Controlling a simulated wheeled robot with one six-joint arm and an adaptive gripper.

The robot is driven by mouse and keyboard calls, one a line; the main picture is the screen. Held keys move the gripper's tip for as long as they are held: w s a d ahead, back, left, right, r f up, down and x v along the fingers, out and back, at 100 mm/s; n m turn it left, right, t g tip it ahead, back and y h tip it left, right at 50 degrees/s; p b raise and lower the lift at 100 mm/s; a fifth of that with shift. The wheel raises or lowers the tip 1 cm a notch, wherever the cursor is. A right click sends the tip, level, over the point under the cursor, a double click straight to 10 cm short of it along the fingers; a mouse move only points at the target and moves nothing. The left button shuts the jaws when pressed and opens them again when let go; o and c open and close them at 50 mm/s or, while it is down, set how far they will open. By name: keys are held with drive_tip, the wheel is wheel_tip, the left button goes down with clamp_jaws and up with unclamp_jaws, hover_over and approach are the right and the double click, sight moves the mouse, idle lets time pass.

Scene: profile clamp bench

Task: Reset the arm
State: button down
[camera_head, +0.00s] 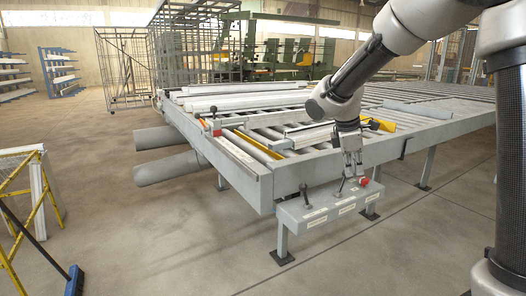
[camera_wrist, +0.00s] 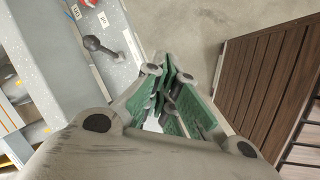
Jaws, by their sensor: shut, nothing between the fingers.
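My arm reaches in from the upper right in the head view. My gripper (camera_head: 350,178) points down just over the control box (camera_head: 318,212) at the bench's front edge. In the wrist view my gripper (camera_wrist: 171,75) is shut, its green-padded fingers together with nothing between them. A dark lever with a round knob (camera_wrist: 93,43) stands on the box to the left of the fingers. In the head view a lever (camera_head: 306,197) stands at the box's left part, and a red button (camera_head: 364,181) is right of the fingers. Whether the fingertips touch anything is unclear.
The roller bench (camera_head: 320,175) carries long profiles and red-knobbed clamps (camera_head: 216,116). Two grey tubes (camera_head: 172,166) jut out at its left. A yellow frame (camera_head: 40,195) and blue broom (camera_head: 74,280) stand at far left. Brown slats (camera_wrist: 262,80) lie right in the wrist view. Floor in front is clear.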

drive_tip(key=s+d+r+m+y, duration=0.1)
drive_tip(key=s+d+r+m, duration=0.1)
drive_tip(key=s+m, duration=0.3)
drive_tip(key=s+d+r+m+t+y, duration=0.1)
drive_tip(key=s+d+m, duration=0.3)
drive_tip(key=s, duration=0.9)
drive_tip(key=s+d+r+m+t+y, duration=0.1)
drive_tip(key=s+d+r+m, duration=0.1)
drive_tip(key=s+m, duration=0.4)
drive_tip(key=shift+s+d+r+m, duration=0.4)
drive_tip(key=shift+s+d, duration=0.15)
drive_tip(key=shift+s, duration=1.4)
